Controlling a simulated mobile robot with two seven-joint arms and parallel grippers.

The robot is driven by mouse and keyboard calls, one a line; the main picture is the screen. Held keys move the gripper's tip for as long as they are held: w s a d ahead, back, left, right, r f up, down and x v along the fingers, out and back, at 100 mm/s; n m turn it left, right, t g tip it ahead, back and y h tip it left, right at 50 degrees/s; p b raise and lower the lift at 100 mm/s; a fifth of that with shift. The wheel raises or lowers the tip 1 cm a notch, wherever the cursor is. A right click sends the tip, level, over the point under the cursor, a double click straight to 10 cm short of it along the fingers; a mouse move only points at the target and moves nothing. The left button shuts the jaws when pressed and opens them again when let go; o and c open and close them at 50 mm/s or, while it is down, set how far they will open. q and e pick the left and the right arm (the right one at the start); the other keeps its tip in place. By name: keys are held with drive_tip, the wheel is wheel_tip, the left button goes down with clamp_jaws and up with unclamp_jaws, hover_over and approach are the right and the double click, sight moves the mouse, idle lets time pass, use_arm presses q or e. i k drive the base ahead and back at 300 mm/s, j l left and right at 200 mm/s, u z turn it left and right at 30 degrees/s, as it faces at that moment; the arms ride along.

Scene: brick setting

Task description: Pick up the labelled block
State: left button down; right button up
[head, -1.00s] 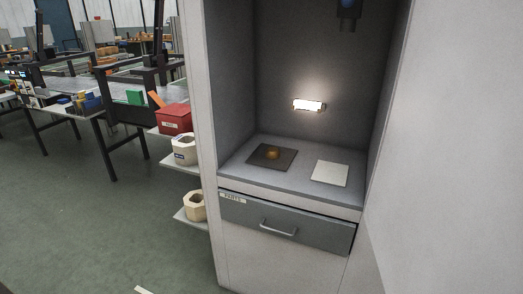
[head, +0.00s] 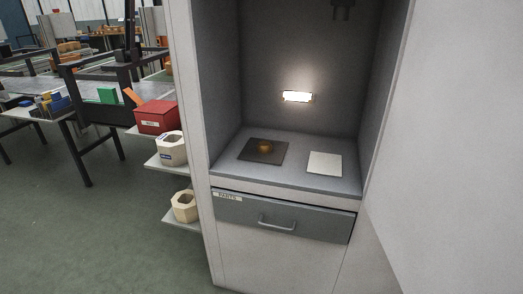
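A cream, many-sided block (head: 172,148) with a dark opening in its top stands on the middle side shelf, left of the grey cabinet. It has a small white and blue label on its front. A similar cream block (head: 185,207) stands on the shelf below, and I see no label on it. Neither of my grippers shows in the head view.
A red box (head: 157,117) with a white label sits on the shelf above. Below is a closed drawer (head: 283,219). Green floor (head: 80,235) is clear at left.

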sight(171, 145)
drive_tip(key=i+j+z, duration=0.15)
drive_tip(key=i+j, duration=0.55)
drive_tip(key=j, duration=0.1)
